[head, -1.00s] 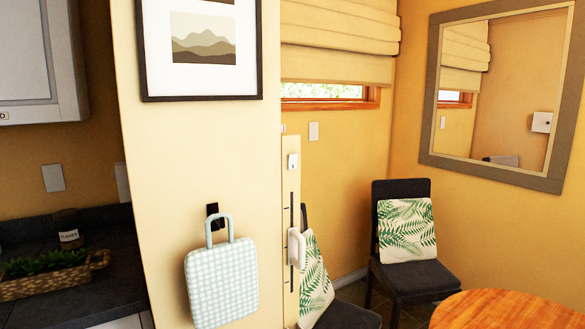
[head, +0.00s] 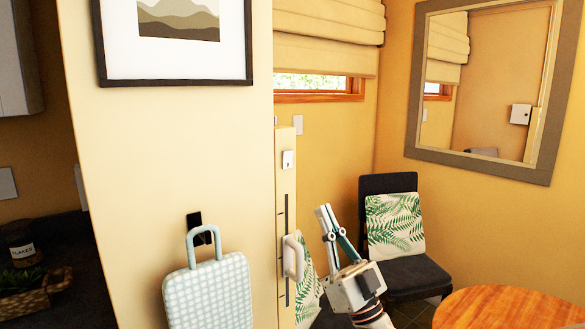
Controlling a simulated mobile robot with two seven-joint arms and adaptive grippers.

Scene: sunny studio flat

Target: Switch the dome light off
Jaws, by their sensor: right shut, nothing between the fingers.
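No dome light shows in view. A narrow cream panel (head: 285,205) on the side of the wall carries a small white plate with a dark spot (head: 288,159) near its top. Below that is a dark vertical slot with tick marks and a white slider handle (head: 292,257) low on it. Which of these, if any, works the light I cannot tell. My right gripper (head: 323,211) is shut and empty, pointing up. In the picture it is right of the panel, with its tips below the small plate and above the handle. My left gripper is out of view.
A checked bag (head: 208,292) hangs from a dark hook (head: 199,222) left of the panel. A dark chair (head: 388,186) with a leaf-print cushion and a round wooden table (head: 512,308) stand at right.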

